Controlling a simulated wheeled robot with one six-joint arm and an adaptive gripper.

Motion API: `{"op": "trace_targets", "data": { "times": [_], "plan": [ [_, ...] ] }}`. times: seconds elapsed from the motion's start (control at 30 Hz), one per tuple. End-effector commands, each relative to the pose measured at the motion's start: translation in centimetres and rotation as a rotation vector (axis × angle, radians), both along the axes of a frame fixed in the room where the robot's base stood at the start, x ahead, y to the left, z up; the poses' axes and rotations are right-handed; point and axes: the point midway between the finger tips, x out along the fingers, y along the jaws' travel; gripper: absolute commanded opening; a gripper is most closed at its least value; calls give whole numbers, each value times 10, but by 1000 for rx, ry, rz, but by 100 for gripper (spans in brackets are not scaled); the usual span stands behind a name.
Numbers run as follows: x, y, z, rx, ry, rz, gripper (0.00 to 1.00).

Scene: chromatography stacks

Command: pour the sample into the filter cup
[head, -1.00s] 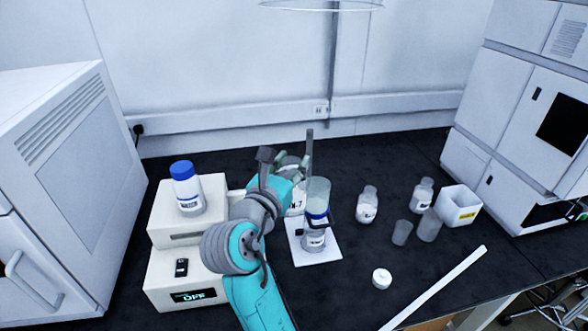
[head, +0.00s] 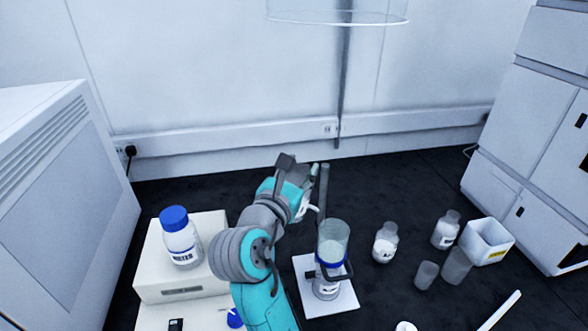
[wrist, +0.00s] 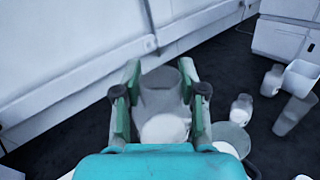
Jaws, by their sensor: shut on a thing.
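The filter cup (head: 333,243) is a clear cylinder with a blue band, upright on a flask (head: 326,287) over a white base plate (head: 340,300). A clamp and an upright rod (head: 323,190) stand beside it. In the wrist view the cup's round rim (wrist: 232,138) is right of my fingers. My gripper (head: 300,178) is shut on a clear sample bottle (wrist: 158,98) with white contents. It holds the bottle above and left of the cup, apart from it. In the head view the gripper mostly hides the bottle, so its exact tilt is unclear.
A blue-capped bottle (head: 180,238) stands on a white instrument (head: 155,285) at left. Labelled bottles (head: 385,243) (head: 445,230), grey cups (head: 456,266) and a white bin (head: 486,242) are at right. A blue cap (head: 235,318) lies near my arm. A white cabinet (head: 540,160) bounds the right.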

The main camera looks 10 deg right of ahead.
Motion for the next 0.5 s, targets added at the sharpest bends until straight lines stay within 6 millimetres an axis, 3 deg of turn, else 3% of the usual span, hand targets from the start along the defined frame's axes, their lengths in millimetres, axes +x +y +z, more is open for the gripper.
{"op": "trace_targets", "data": {
  "times": [0.5],
  "plan": [
    [-11,-18,-1,182,-105,1,0]
  ]
}}
